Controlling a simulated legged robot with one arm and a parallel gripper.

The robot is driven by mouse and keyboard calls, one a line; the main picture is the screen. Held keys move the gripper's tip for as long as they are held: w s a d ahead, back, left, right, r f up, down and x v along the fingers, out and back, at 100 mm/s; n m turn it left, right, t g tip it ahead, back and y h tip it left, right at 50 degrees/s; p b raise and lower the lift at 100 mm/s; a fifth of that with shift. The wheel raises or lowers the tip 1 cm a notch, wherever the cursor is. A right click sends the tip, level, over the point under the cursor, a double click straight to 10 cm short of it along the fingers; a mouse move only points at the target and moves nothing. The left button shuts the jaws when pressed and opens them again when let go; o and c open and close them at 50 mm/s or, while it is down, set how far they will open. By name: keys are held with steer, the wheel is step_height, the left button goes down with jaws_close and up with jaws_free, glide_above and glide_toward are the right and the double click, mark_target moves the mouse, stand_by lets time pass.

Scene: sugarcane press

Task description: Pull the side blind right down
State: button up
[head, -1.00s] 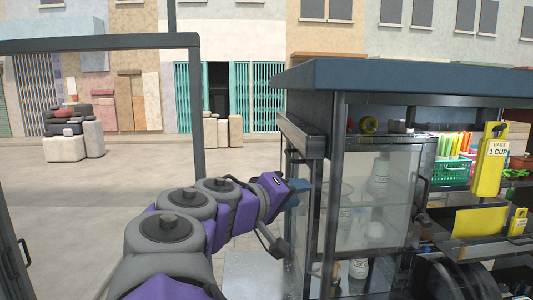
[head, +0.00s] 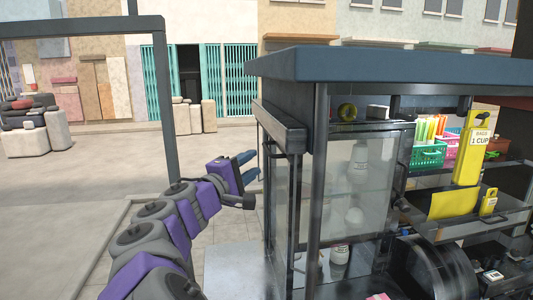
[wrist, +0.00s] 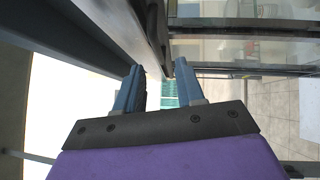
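The side blind (head: 280,126) shows as a long dark bar under the roof edge on the stall's left side. No lowered sheet is visible below it; the glass side and street show there. My gripper (head: 247,166) is just left of this bar in the head view, a little lower, with blue fingers pointing away. In the wrist view my gripper (wrist: 158,88) has its two blue fingers apart. A dark bar (wrist: 150,35) comes down from the top towards the gap between them. I cannot tell whether it touches a finger or lies beyond them.
The stall's dark roof (head: 390,65) overhangs the blind, and a dark post (head: 318,190) stands at the near corner. A glass cabinet (head: 355,195) is inside. Open paving lies beyond.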

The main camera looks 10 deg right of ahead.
steer(key=x, duration=0.7)
steer(key=shift+w, duration=0.2)
steer(key=shift+a, duration=0.75)
steer(key=c, duration=0.5)
steer(key=shift+a, duration=0.1)
steer(key=shift+c, duration=0.5)
jaws_close()
steer(key=shift+d, duration=0.3)
